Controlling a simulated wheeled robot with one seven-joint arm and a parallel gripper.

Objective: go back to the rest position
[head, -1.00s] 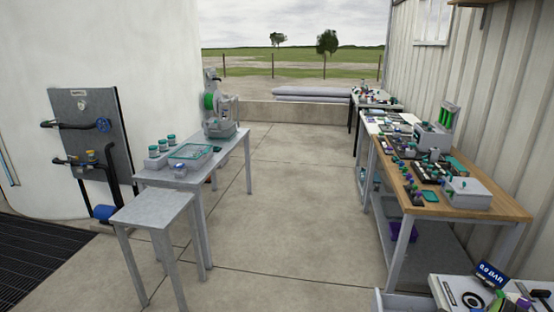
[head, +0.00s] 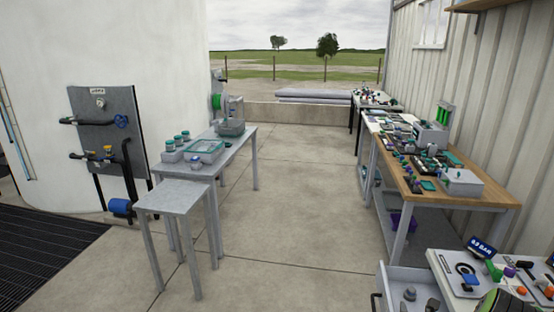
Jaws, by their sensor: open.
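My gripper and arm do not show in the head view. No task object is named apart from my own rest position. The view looks down a paved lane between a white curved wall (head: 90,45) and a corrugated metal wall (head: 485,120).
A grey table (head: 232,152) and a lower empty stand (head: 172,197) are on the left, by a pipe panel (head: 105,140). A wooden-topped bench (head: 490,193) with many parts lines the right. A cluttered bench with an open drawer (head: 390,290) is near right. The middle floor (head: 290,210) is clear.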

